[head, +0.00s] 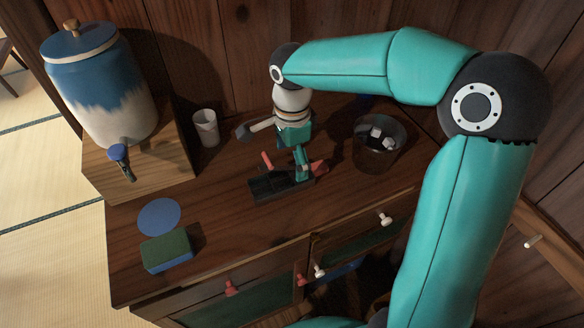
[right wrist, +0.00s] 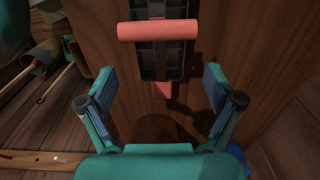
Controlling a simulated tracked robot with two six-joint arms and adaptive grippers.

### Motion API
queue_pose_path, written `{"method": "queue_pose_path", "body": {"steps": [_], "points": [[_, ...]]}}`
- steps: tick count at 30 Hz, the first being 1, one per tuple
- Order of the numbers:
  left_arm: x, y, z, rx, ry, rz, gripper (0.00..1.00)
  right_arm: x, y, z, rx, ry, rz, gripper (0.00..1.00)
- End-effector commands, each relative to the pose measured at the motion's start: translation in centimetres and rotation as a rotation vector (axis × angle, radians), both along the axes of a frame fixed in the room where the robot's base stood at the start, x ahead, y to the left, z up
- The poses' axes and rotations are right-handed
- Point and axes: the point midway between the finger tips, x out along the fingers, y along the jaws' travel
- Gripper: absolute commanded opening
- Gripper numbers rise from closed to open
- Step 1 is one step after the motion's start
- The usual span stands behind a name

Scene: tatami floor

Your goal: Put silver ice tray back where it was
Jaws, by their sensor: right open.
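The ice tray (head: 270,187) looks dark grey rather than silver and has a red lever handle. It lies on the wooden cabinet top near its front middle. My right gripper (head: 304,165) is just above its right end, pointing down. In the right wrist view, the tray (right wrist: 152,60) and its red bar handle (right wrist: 158,30) are beyond the fingertips of the open gripper (right wrist: 158,85). Nothing is between the fingers, and they look apart from the tray. A red tip shows at the tray's near end. My left gripper is not in view.
A glass bowl with ice cubes (head: 378,145) stands right of my gripper. A pale cup (head: 206,128) and a blue-white dispenser (head: 100,85) on a wooden stand (head: 150,165) are left. A blue disc (head: 159,217) and sponge (head: 166,251) lie front left. Knobbed drawers (head: 265,275) are below.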

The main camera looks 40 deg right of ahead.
Motion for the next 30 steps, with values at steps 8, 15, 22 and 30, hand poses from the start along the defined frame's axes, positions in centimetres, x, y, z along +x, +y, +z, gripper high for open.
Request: {"method": "queue_pose_path", "body": {"steps": [8,15,22,30], "points": [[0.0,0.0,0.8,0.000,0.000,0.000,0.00,0.0,0.0,5.0,-0.001,-0.003,0.001,0.91],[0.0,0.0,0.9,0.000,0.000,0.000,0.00,-0.1,0.0,6.1,0.000,0.001,0.001,0.91],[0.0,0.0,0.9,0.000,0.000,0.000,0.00,0.0,0.0,6.0,0.000,0.000,0.001,0.91],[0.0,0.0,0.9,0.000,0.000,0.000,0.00,0.0,0.0,6.0,0.000,0.000,0.001,0.91]]}}
